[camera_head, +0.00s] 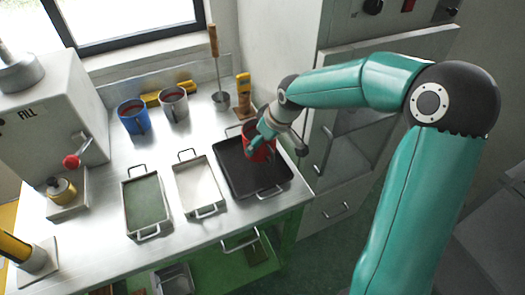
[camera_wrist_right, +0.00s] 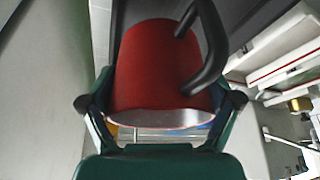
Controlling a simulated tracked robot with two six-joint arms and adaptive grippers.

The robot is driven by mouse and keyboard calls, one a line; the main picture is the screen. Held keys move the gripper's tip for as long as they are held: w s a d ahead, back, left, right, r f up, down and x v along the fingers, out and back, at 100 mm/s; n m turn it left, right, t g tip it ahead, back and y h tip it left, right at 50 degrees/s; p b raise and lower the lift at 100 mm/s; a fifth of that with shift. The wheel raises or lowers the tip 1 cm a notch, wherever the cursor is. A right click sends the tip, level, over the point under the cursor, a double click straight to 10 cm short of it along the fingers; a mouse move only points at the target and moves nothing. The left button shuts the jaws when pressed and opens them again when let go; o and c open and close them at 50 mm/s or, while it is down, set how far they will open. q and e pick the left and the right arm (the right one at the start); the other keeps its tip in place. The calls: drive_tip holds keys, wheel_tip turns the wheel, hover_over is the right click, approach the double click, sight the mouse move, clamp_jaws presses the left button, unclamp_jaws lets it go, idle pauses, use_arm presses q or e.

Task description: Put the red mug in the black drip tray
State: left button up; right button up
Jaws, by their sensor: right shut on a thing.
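The red mug (camera_head: 262,153) is over the black drip tray (camera_head: 231,162), toward its back right part. I cannot tell whether its base touches the tray floor. My right gripper (camera_head: 257,139) comes in from the right and is shut on the mug. In the right wrist view the red mug (camera_wrist_right: 155,68) fills the space between the fingers of my right gripper (camera_wrist_right: 160,101), and its dark handle points to the right. The mug hides part of the tray. My left gripper is in neither view.
A white tray (camera_head: 197,187) and a green-floored tray (camera_head: 146,203) stand left of the black tray. A blue mug (camera_head: 133,117) and a grey mug (camera_head: 174,103) stand behind. A ladle (camera_head: 220,98) and a yellow tool (camera_head: 243,92) are near the back. A grey cabinet (camera_head: 345,150) borders the right.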

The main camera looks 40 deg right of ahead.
sight(263, 152)
drive_tip(key=shift+f, duration=2.2)
drive_tip(key=shift+f, duration=0.15)
drive_tip(key=o, duration=1.3)
drive_tip(key=shift+o, duration=0.2)
drive_tip(key=v, duration=1.2)
